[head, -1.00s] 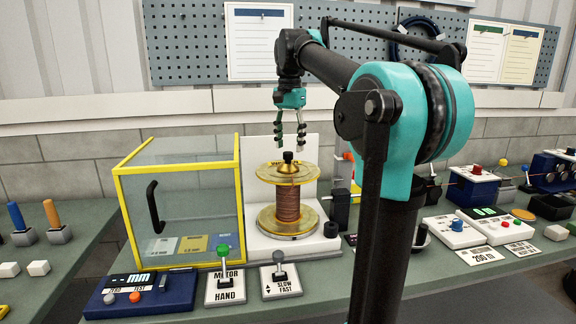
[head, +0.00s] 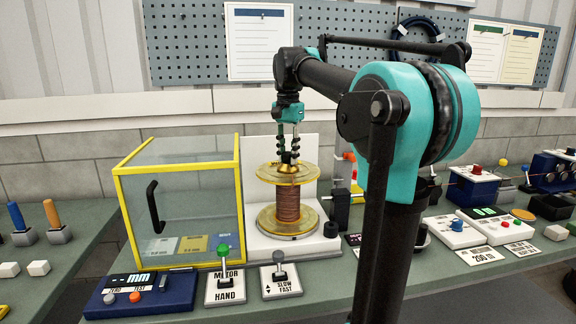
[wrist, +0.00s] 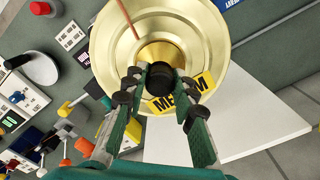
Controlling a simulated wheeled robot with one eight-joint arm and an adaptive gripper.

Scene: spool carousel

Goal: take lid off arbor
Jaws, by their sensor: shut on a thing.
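The lid is a brass-coloured cone (head: 288,168) with a black knob on top, seated at the top of the spool in the head view. My gripper (head: 288,157) is above it, pointing down, with its fingers shut on the lid's black knob. In the wrist view the knob (wrist: 159,79) sits between the fingertips of my gripper (wrist: 160,85). The spool (head: 288,212) has yellowish clear flanges and copper wire and stands upright on a white base. The arbor is hidden under the lid and inside the spool.
A yellow-framed clear box (head: 178,200) stands close on the left. A black post (head: 340,208) stands close on the right. A motor switch (head: 224,285) and a speed lever (head: 281,278) are in front. A white panel (head: 308,143) rises behind the spool.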

